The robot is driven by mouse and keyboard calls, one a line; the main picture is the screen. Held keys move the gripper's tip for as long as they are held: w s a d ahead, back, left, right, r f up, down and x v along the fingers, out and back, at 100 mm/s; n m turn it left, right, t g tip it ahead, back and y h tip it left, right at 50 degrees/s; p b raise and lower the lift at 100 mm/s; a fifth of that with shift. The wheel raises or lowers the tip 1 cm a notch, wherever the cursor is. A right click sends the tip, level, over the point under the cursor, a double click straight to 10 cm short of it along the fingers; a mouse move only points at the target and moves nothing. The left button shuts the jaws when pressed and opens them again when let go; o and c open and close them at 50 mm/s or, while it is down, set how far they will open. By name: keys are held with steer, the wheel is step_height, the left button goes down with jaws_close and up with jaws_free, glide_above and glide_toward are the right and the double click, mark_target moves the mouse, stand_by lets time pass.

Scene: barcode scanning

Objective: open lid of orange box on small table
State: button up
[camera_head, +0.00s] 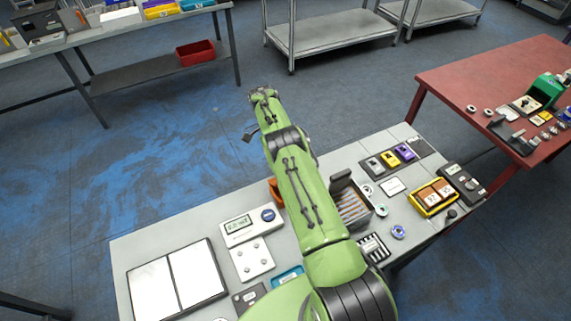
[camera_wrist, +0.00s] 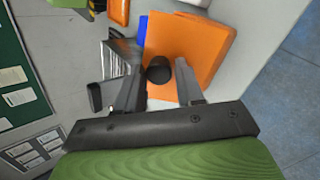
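The orange box (camera_wrist: 195,45) shows large in the wrist view as a flat orange face with a dark round knob (camera_wrist: 158,72). My gripper (camera_wrist: 159,68) is open, with one finger on each side of the knob; I cannot tell whether either finger touches it. In the head view only a sliver of orange (camera_head: 275,190) shows beside my green arm.
On the table, a white scale-like device (camera_head: 250,226) and a two-panel white board (camera_head: 178,280) lie left of my arm. A divided tray (camera_head: 352,205) and a yellow-framed case (camera_head: 433,197) lie right. A red table (camera_head: 465,80) stands at right. Blue-grey floor is open at left.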

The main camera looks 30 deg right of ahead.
steer(key=shift+o, duration=1.4)
steer(key=shift+r, duration=0.1)
step_height(320, 180, up, 10)
steer(key=p, duration=0.9)
steer(key=shift+p, duration=0.3)
